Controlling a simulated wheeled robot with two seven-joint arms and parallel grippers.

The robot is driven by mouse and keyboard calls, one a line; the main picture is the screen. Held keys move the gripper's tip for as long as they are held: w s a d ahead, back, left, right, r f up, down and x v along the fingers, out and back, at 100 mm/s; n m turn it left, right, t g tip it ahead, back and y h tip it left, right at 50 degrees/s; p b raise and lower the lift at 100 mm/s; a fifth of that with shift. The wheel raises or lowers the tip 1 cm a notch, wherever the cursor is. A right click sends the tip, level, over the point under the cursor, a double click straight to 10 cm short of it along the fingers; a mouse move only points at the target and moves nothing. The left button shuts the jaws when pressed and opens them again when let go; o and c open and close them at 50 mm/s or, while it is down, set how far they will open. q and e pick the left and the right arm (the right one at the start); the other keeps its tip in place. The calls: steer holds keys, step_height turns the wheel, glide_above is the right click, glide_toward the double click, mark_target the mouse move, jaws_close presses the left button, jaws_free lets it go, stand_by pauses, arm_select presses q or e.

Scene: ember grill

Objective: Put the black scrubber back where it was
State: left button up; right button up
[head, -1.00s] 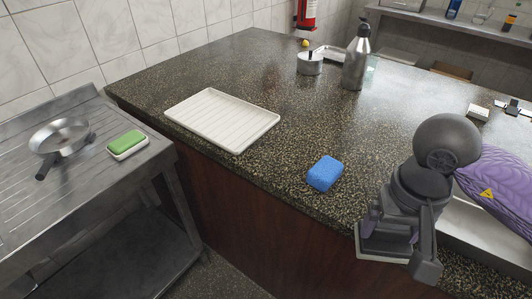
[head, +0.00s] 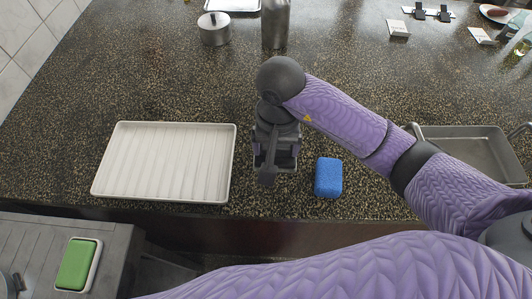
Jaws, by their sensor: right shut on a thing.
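My right gripper (head: 275,152) is shut on the black scrubber (head: 275,162), a dark block with a pale grey rim or base. The fingers and wrist cover most of it. It is over the counter near the front edge, between the white ribbed tray (head: 122,180) on the left and the blue sponge (head: 328,178) on the right. I cannot tell whether it touches the counter. My left gripper is not in view.
A green sponge on a pale base (head: 75,264) lies on the steel side table (head: 28,238). A metal canister (head: 214,29) and a bottle (head: 276,22) stand at the back. A grey metal pan (head: 480,150) is at the right. The counter behind the tray is clear.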

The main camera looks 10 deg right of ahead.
step_height(320, 180, down, 10)
steer(key=shift+s+a+r+b, duration=0.1)
steer(key=shift+s+b, duration=0.05)
steer(key=shift+b, duration=0.65)
steer(key=shift+r, duration=0.1)
steer(key=o, duration=1)
steer(key=shift+o, duration=0.2)
steer(key=shift+r, duration=0.25)
step_height(320, 180, up, 11)
steer(key=shift+r+p, duration=0.1)
steer(key=shift+p, duration=0.7)
steer(key=shift+r, duration=0.2)
